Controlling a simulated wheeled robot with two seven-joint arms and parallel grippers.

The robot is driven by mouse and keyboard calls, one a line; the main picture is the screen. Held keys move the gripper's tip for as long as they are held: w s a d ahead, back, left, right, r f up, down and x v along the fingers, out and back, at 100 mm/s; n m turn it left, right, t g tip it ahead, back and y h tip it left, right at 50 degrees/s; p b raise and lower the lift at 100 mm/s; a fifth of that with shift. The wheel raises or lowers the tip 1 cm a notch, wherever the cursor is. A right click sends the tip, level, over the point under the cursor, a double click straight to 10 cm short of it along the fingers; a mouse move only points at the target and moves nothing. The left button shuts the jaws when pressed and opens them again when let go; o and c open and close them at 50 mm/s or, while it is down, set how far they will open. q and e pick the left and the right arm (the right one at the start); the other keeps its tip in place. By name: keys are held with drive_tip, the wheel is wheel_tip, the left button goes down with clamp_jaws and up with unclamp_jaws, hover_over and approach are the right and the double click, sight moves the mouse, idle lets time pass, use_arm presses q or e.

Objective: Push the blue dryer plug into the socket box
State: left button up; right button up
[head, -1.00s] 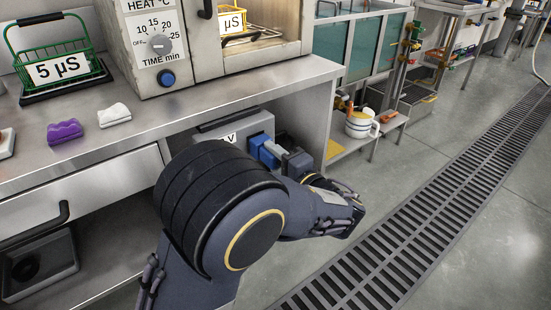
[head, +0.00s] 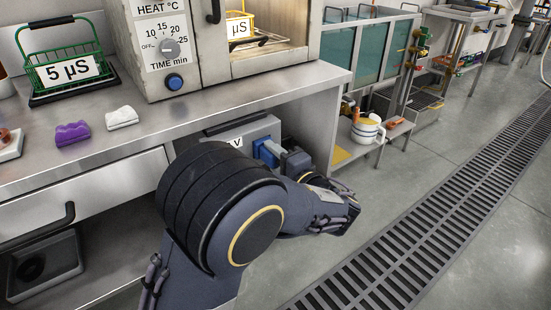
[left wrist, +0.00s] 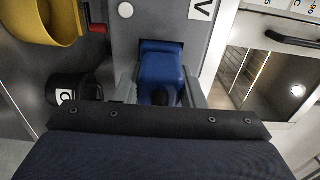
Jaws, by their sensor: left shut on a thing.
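The blue dryer plug (left wrist: 162,75) shows in the left wrist view between the two grey fingers of my left gripper (left wrist: 162,94), which is shut on it. The plug's far end meets the front of the grey socket box (left wrist: 183,22); I cannot tell how deep it sits. In the head view the socket box (head: 262,127) stands under the bench top, partly hidden by my left arm. The blue plug (head: 268,152) and my left gripper (head: 284,158) are at its right face. My right gripper is not in view.
The bench (head: 215,111) overhangs the box, and its side panel (head: 325,118) stands close by the gripper. The wrist view shows a yellow container (left wrist: 48,22) and a black round part (left wrist: 75,88) near the box.

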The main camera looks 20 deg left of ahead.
use_arm(q)
drive_tip(key=shift+w+a, duration=0.25)
drive_tip(key=shift+a, duration=0.1)
drive_tip(key=o, duration=1.2)
drive_tip(key=shift+d, duration=0.1)
drive_tip(key=p+v, duration=0.2)
drive_tip(key=v, duration=0.5)
drive_tip(key=shift+s+d, duration=0.25)
